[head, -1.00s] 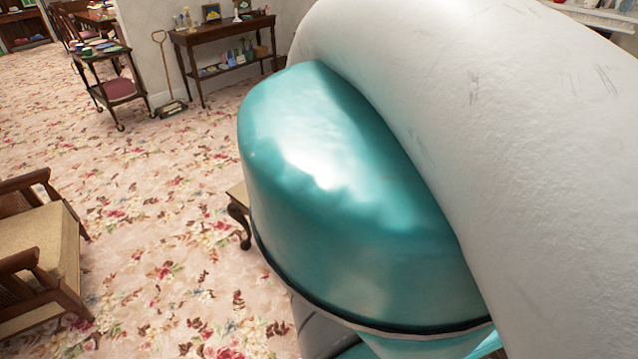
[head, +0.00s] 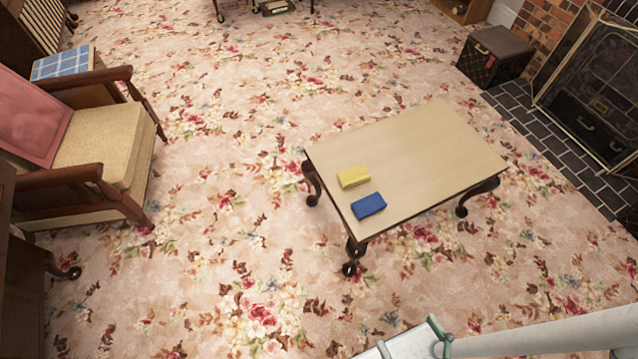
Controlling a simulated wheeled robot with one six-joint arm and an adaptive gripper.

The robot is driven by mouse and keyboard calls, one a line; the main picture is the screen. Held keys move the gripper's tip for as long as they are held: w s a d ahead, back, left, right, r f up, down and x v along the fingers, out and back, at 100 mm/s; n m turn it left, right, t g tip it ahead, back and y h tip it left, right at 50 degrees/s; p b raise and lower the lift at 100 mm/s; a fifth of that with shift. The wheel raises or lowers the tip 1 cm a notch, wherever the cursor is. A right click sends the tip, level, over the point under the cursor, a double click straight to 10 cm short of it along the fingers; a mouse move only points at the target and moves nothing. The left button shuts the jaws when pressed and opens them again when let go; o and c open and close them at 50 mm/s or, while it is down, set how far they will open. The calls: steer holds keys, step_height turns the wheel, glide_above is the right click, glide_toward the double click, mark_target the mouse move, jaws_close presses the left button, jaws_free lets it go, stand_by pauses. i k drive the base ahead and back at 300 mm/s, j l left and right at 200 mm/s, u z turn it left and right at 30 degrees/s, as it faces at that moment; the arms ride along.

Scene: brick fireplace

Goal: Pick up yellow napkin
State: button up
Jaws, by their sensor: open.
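The yellow napkin (head: 353,176) lies folded into a small thick block on the low wooden table (head: 430,150), close to its left edge. A similar blue folded cloth (head: 368,205) lies just in front of it, close but apart. Nothing covers the yellow napkin. My gripper is not in view; only pale and teal parts of my own arm show at the bottom right, well away from the table top.
A wooden armchair (head: 105,145) with a tan seat stands at the left. A dark box (head: 495,58) and a brick fireplace with a screen (head: 590,85) are at the upper right. Flowered carpet (head: 230,220) is open between armchair and table.

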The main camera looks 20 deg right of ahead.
mark_target(352, 177)
steer(key=z, duration=0.4)
steer(key=i+j, duration=0.1)
steer(key=i, duration=0.4)
steer(key=i+j+z, duration=0.1)
steer(key=i, duration=0.35)
